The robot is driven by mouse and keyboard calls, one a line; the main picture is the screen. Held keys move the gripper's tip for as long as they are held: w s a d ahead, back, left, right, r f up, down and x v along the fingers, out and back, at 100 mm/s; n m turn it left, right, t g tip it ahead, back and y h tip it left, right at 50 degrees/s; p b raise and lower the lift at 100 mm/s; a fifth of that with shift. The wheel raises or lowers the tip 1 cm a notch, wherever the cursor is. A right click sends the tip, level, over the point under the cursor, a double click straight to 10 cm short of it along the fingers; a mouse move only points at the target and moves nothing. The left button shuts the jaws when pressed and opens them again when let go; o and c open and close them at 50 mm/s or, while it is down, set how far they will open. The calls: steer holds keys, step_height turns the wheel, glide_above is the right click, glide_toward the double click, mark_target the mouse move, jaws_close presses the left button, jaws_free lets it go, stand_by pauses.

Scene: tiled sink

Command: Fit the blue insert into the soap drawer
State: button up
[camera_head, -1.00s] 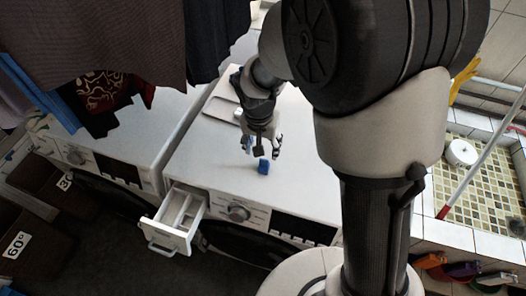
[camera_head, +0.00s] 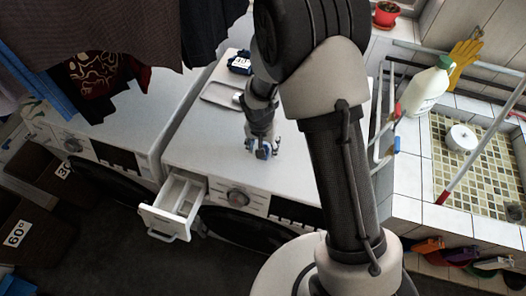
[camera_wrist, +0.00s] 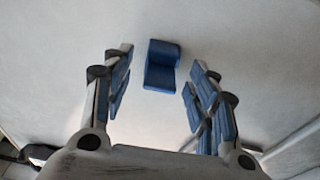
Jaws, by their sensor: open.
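The blue insert (camera_wrist: 161,66) is a small L-shaped block on the white top of the washing machine (camera_head: 215,150). In the wrist view it lies between and slightly beyond the tips of my gripper (camera_wrist: 157,78). My gripper is open, with a blue-padded finger on each side and a gap to the insert on both sides. In the head view my gripper (camera_head: 262,149) is low over the machine top, and I cannot clearly tell the insert from the blue pads there. The soap drawer (camera_head: 160,218) is pulled out of the machine's front, left of the knob, with open compartments.
A grey tray (camera_head: 220,94) and a dark blue labelled item (camera_head: 240,63) are at the back of the machine top. Clothes (camera_head: 100,45) hang at upper left. A white jug (camera_head: 425,90) and a wire rack (camera_head: 380,130) stand by the tiled sink at right.

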steer(key=c, duration=1.2)
steer(key=shift+o, duration=0.2)
steer(key=shift+r, duration=0.1)
step_height(320, 180, up, 20)
steer(key=p, duration=0.1)
steer(key=shift+p, duration=0.4)
